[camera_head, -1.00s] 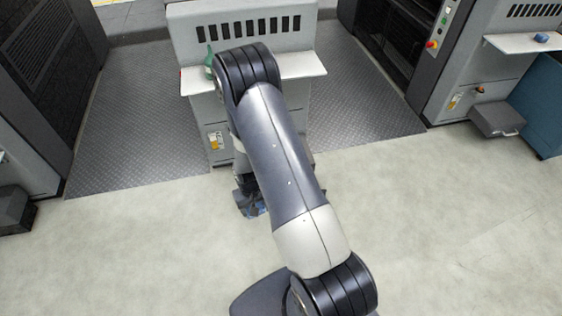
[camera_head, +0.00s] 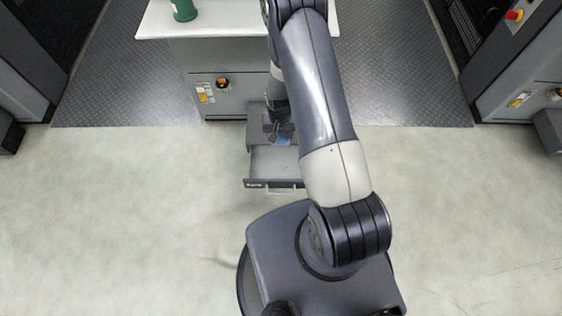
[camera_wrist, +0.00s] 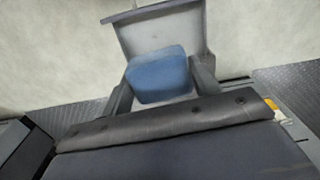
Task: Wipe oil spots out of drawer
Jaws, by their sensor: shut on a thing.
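A grey drawer (camera_head: 262,165) stands open low at the front of the ink unit, with its handle at the front edge. My gripper (camera_head: 281,124) is over the back part of the drawer. It is shut on a blue pad (camera_head: 284,138), which looks like a sponge or cloth. In the wrist view the blue pad (camera_wrist: 158,72) sits between the two fingers, with the pale drawer floor (camera_wrist: 142,36) beyond it. I cannot tell if the pad touches the floor. I make out no oil spots; my gripper and the pad hide part of the drawer.
The ink unit (camera_head: 235,95) has an orange-topped knob and yellow labels. A green bottle (camera_head: 183,10) stands on its white shelf (camera_head: 155,27). Dark machines flank both sides. A metal tread plate (camera_head: 125,90) surrounds the unit, and the pale floor (camera_head: 130,210) in front is clear.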

